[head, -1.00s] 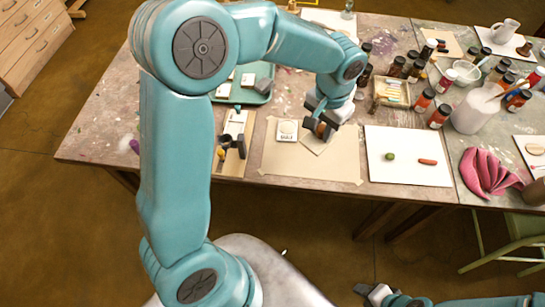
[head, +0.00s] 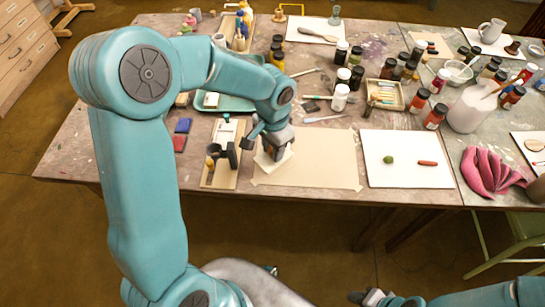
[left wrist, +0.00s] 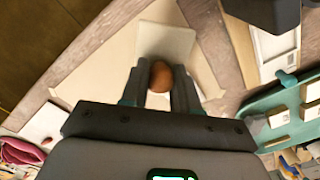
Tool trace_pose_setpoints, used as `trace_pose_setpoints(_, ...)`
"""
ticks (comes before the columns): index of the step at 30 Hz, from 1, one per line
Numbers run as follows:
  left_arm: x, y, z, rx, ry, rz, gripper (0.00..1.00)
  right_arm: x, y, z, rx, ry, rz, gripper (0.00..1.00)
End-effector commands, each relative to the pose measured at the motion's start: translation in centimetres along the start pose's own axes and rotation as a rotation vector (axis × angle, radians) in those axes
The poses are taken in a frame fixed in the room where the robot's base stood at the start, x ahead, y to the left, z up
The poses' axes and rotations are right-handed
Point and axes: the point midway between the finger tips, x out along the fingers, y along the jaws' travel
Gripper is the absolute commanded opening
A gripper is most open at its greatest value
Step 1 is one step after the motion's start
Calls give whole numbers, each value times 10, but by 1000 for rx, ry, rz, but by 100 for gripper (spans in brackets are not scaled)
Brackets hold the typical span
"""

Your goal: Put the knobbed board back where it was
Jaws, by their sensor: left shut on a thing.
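My left gripper (head: 273,148) is shut on the round brown knob (left wrist: 160,76) of the knobbed board, over the left part of the tan sheet (head: 325,165). The pale, square board (head: 274,168) shows below the fingers. In the left wrist view, the knob sits between the two fingers and the board (left wrist: 166,42) extends beyond it. I cannot tell whether the board touches the sheet or hangs just above it. My right gripper (head: 368,297) shows small at the bottom edge; its jaws are not clear.
A wooden base with a black piece (head: 222,165) stands just left of the board. A teal tray (head: 240,103) lies behind my left arm. A white sheet (head: 405,172) with a green and a red piece lies to the right. The tan sheet's right part is bare.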

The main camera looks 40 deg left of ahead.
Motion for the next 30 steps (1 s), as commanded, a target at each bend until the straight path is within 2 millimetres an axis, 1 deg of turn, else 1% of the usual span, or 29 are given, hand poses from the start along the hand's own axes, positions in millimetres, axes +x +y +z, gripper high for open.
trace_pose_setpoints(3, 19, 0, 2, -1, -4, 2, 10, 2, 1, 0, 0, 0, 0, 43)
trace_pose_setpoints(7, 38, -1, 2, -3, -3, 1, 10, 4, 1, 0, 0, 0, 0, 43)
trace_pose_setpoints(10, 42, -1, 2, -4, 0, 1, 10, 4, 1, 0, 0, 0, 0, 43)
trace_pose_setpoints(16, 42, -1, 1, -4, 1, 0, 10, 4, 1, 0, 0, 0, 0, 43)
trace_pose_setpoints(20, 47, -1, 1, -4, 1, 0, 10, 8, 3, 0, 0, 0, 0, 43)
trace_pose_setpoints(21, 47, -1, 1, -3, 1, 0, 33, 8, 3, 0, 0, 0, 0, 43)
trace_pose_setpoints(23, 45, -1, 1, -3, 0, 0, 53, 7, 2, 0, 0, 0, 0, 43)
trace_pose_setpoints(24, 45, -1, 1, -3, 0, 0, 55, 7, 2, 0, 0, 0, 0, 43)
trace_pose_setpoints(30, 45, -1, 1, -3, 0, 0, 55, 7, 2, 0, 0, 0, 0, 43)
